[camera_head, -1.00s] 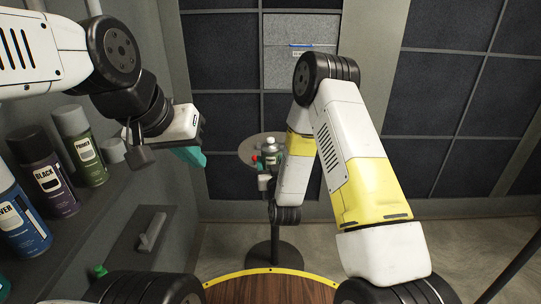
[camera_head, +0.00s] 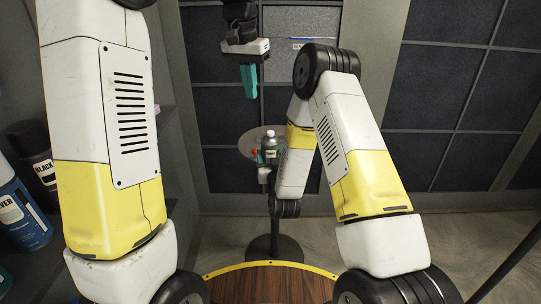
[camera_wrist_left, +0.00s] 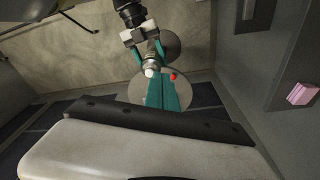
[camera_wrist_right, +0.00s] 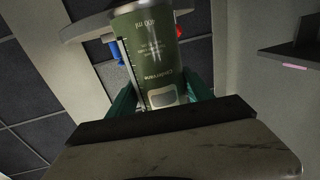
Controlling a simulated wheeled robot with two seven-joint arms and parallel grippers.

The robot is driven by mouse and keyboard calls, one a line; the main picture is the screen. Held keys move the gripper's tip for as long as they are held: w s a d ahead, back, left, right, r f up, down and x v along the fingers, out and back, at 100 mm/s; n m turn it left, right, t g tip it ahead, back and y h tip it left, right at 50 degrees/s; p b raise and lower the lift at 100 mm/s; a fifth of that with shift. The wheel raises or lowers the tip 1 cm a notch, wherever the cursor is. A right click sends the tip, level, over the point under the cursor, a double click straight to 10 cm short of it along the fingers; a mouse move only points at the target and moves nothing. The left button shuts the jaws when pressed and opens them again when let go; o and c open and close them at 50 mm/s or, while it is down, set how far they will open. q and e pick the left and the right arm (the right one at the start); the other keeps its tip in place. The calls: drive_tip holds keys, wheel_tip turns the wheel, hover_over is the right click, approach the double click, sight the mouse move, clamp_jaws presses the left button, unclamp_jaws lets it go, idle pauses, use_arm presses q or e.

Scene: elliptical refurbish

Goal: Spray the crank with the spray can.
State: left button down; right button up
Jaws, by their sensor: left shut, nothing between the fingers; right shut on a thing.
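My right gripper (camera_head: 266,172) is shut around a green spray can (camera_head: 271,153) with a pale top. The can's printed green side fills the middle of the right wrist view (camera_wrist_right: 150,60), between the teal fingers. My left gripper (camera_head: 249,92) points down, shut and empty, above and behind the can. Its teal fingers (camera_wrist_left: 165,95) show closed in the left wrist view. A small red part (camera_head: 254,154) shows beside the can at the round stand (camera_head: 246,143); it also shows in the left wrist view (camera_wrist_left: 173,76). I cannot tell whether it belongs to the crank.
A black-labelled can (camera_head: 35,160) and a blue can (camera_head: 20,208) stand at the left, partly behind my left arm. A wooden round surface with a yellow edge (camera_head: 270,263) is at the bottom. A pink block (camera_wrist_left: 302,94) lies on the shelf at the right of the left wrist view.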

use_arm(q)
drive_tip(key=m+g, duration=0.1)
hover_over(270, 132)
wheel_tip(270, 132, down, 5)
drive_tip(key=shift+y, duration=0.4)
drive_tip(key=shift+w+d+f, duration=0.1)
drive_tip(key=shift+f, duration=1.7)
drive_tip(key=shift+w+f, duration=0.1)
drive_tip(key=shift+f, duration=1.7)
drive_tip(key=shift+f, duration=0.15)
drive_tip(key=shift+f, duration=1)
use_arm(e)
drive_tip(key=shift+r, duration=0.1)
use_arm(q)
drive_tip(key=shift+r, duration=2.55)
